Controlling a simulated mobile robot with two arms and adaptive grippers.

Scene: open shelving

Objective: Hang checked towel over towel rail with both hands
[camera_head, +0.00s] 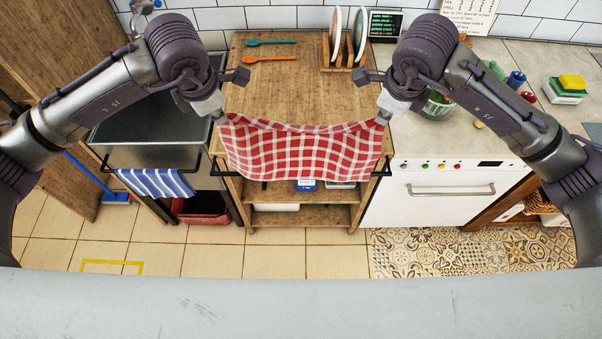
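The red and white checked towel (300,152) is spread wide in front of the wooden shelf unit. Its upper edge sags slightly between my two grippers. My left gripper (221,116) appears shut on the towel's upper left corner; my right gripper (382,117) appears shut on the upper right corner. The fingertips are small in view. The black towel rail (383,168) shows only at its ends, on either side of the towel. Its middle is hidden behind the cloth, and I cannot tell whether any cloth lies behind the rail.
The worktop (280,85) holds a plate rack (343,65), a teal spoon (270,42) and an orange spoon (270,59). A sink (150,120) with a blue striped towel (157,183) stands left. A white oven (440,195) stands right, with a bowl (438,106) above.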

